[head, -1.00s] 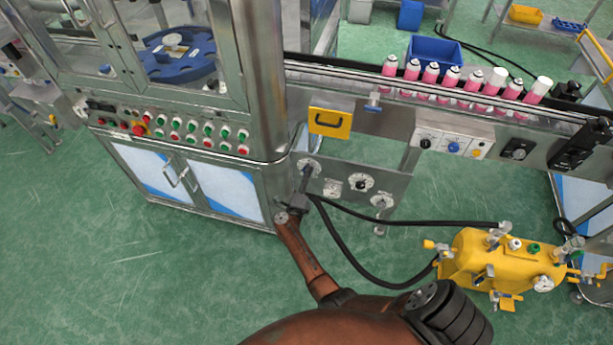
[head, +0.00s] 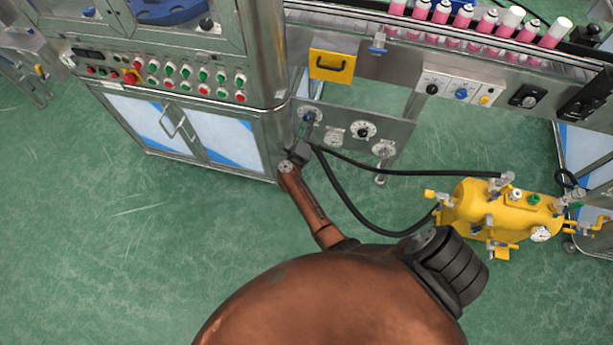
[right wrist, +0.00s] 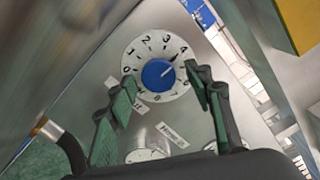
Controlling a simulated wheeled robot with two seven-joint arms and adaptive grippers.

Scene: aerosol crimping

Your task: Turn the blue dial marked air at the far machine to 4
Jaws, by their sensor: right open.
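The blue dial (right wrist: 158,75) has a round white face with black numbers, on a grey metal panel. A pale mark on its blue knob points to the upper right, and I cannot read the exact number there for certain. In the head view the dial (head: 309,114) is the upper left one on the low panel. My right gripper (right wrist: 160,100) is open, its green-padded fingers on either side of the lower part of the dial; contact cannot be made out. It shows small and dark in the head view (head: 303,140). My left gripper is out of view.
More dials (head: 363,130) sit to the right on the same panel (head: 398,135). A metal cabinet (head: 270,150) stands close on the left. Black hoses (head: 345,208) run to a yellow tank (head: 480,208). Pink cans (head: 441,12) stand on the conveyor above.

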